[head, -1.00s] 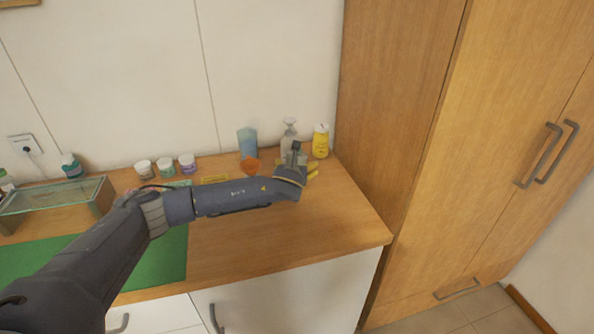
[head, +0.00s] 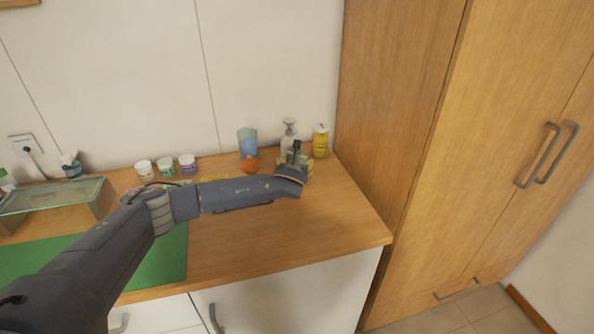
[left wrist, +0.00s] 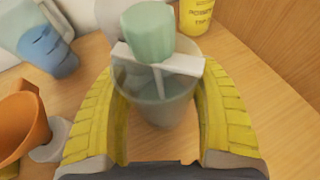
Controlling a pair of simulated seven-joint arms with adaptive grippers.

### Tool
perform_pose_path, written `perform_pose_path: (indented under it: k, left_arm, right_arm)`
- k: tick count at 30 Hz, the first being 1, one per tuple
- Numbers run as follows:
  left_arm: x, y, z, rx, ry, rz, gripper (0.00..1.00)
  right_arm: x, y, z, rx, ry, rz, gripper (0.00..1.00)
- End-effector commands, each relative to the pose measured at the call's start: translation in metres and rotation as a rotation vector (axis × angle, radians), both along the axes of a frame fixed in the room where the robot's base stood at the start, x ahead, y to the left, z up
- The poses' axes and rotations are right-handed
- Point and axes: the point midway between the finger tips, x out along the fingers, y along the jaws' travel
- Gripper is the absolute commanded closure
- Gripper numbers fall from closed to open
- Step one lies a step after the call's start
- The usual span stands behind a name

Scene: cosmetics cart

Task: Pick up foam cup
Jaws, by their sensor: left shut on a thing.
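The foam cup (left wrist: 160,105) is a translucent greyish cup with a white crossbar and a pale green top. In the left wrist view it stands upright between the yellow fingers of my left gripper (left wrist: 160,80), which is shut on it. In the head view the left gripper (head: 299,160) is at the back right of the counter, and its wrist hides most of the cup. The cup's base seems to be at the counter top; I cannot tell whether it touches. My right gripper is not in view.
A clear pump bottle (head: 288,138) stands behind the gripper. Several small jars (head: 166,168) stand further left. The counter's front right (head: 300,230) is clear.

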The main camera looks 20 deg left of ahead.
Motion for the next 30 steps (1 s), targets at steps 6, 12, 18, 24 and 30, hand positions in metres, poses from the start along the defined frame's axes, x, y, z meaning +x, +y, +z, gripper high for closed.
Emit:
perform_pose_path:
  k: [6, 12, 18, 24, 30]
  left_arm:
    - [0.0, 0.0, 0.0, 0.0, 0.0, 0.0, 0.79]
    - [0.0, 0.0, 0.001, 0.0, -0.002, 0.0, 0.83]
    - [0.0, 0.0, 0.002, -0.001, -0.002, 0.0, 0.83]
    - [-0.003, 0.0, 0.007, 0.0, -0.002, -0.001, 0.83]
    - [-0.003, 0.0, 0.019, -0.001, -0.003, -0.001, 0.83]
  right_arm:
    - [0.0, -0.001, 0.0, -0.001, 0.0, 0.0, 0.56]
    - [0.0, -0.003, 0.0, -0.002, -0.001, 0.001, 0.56]
    - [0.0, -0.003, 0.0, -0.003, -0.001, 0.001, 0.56]
    - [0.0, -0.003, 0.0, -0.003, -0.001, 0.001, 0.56]
    - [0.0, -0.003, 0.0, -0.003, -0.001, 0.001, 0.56]
